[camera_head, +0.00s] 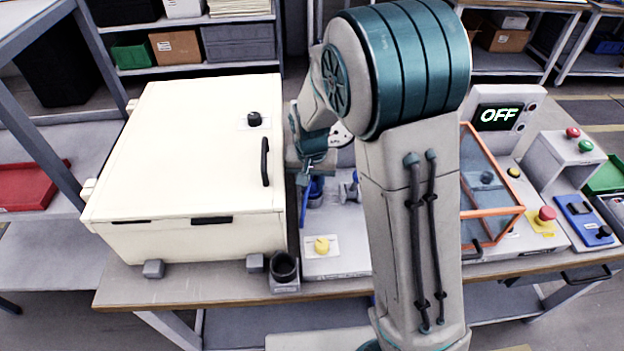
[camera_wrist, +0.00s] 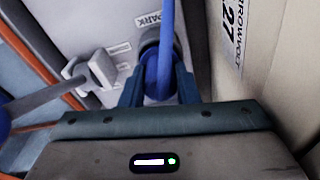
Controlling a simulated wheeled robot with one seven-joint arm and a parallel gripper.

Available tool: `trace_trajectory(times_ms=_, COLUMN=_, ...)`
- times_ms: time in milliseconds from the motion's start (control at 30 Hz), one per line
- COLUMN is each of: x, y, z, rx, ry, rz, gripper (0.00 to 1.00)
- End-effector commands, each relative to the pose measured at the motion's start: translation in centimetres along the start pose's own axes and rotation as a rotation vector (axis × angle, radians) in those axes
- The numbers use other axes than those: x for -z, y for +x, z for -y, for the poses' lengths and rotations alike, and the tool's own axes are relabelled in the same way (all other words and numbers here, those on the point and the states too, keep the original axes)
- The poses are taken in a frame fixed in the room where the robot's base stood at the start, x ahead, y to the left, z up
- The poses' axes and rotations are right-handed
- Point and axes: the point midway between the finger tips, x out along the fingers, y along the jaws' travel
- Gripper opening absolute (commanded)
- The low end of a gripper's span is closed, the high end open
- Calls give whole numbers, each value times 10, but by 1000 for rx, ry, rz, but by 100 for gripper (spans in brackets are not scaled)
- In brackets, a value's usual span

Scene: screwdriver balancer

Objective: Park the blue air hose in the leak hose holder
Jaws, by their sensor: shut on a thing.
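My gripper (camera_wrist: 158,88) is shut on the blue air hose's end fitting (camera_wrist: 156,66), with one finger on each side of it. The blue hose (camera_wrist: 167,18) runs up from the fitting in the wrist view. A pale panel with a "PARK" label (camera_wrist: 149,20) lies just beyond, and a round rim shows around the fitting. I cannot tell whether the fitting is inside that holder or only over it. In the head view, the hose (camera_head: 305,190) shows below my wrist, beside the white cabinet; my arm hides part of this area.
The white cabinet (camera_head: 190,160) stands close on the left. A grey clamp-like bracket (camera_wrist: 92,74) is beside the fitting. An orange-framed clear box (camera_head: 490,190) is at right.

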Motion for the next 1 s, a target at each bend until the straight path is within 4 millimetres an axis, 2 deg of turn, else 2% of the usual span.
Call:
trace_trajectory(times_ms=433, x=-1, y=5, z=0, rx=0, ry=0, rz=0, gripper=4)
trace_trajectory(times_ms=467, x=-1, y=5, z=0, rx=0, ry=0, rz=0, gripper=34)
trace_trajectory(times_ms=533, x=-1, y=5, z=0, rx=0, ry=0, rz=0, gripper=53)
trace_trajectory(times_ms=833, x=-1, y=4, z=0, rx=0, ry=0, rz=0, gripper=54)
trace_trajectory(times_ms=1000, x=0, y=-11, z=1, rx=3, ry=0, rz=-3, gripper=54)
